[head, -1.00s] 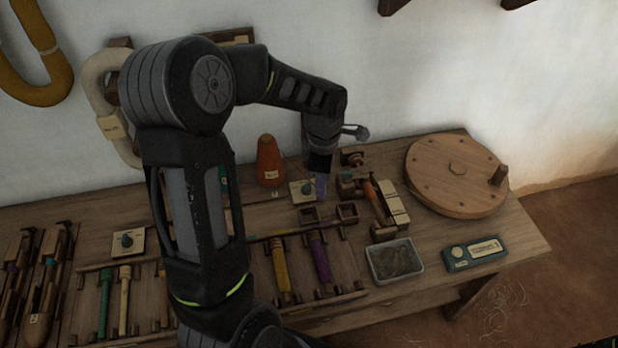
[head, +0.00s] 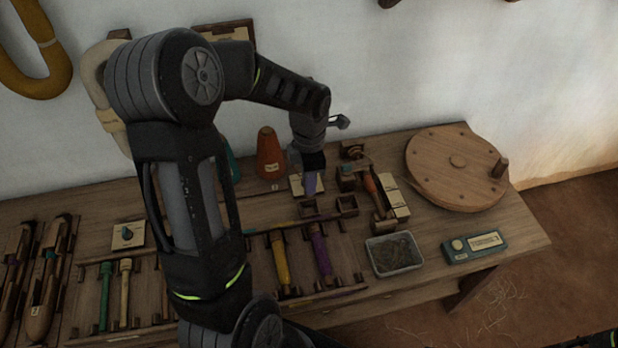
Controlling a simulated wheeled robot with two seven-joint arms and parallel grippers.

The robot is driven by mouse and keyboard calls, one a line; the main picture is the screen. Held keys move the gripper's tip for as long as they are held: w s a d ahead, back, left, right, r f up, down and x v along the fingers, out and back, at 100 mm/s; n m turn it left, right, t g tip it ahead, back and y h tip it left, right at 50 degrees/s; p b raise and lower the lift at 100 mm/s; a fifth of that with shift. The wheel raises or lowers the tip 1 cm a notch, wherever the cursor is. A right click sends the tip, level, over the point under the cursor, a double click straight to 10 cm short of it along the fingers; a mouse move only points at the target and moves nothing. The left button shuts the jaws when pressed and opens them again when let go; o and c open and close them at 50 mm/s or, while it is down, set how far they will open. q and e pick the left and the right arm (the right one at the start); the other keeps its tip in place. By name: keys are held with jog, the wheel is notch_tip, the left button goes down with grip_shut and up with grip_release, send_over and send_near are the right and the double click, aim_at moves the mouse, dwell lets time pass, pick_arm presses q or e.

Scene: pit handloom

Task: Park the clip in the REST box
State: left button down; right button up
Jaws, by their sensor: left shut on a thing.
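My left gripper (head: 311,178) points down over the back of the bench, shut on a small purple piece (head: 311,186) that I take to be the clip. Its shape is mostly hidden by the gripper and blurred. No REST label is readable on either, so I cannot tell which is the REST box. My right gripper is not in view.
A red-brown cone (head: 270,155) stands left of the gripper. A pale card (head: 296,186) lies partly behind it. Wooden blocks and an orange-handled tool (head: 372,189) are close right. A grey tray (head: 395,254), a teal device (head: 474,246) and a round wooden disc (head: 455,165) lie farther right.

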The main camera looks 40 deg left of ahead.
aim_at(309, 197)
pick_arm(q)
jog(key=shift+f+b, duration=2.65)
jog(key=shift+f, duration=0.95)
jog(key=c, duration=1.2)
grip_release()
jog(key=shift+c, duration=0.2)
jog(key=shift+o, duration=0.5)
jog(key=shift+o, duration=1.2)
jog(key=shift+r, duration=0.1)
jog(key=shift+r+p, duration=2.7)
jog(key=shift+r, duration=1.2)
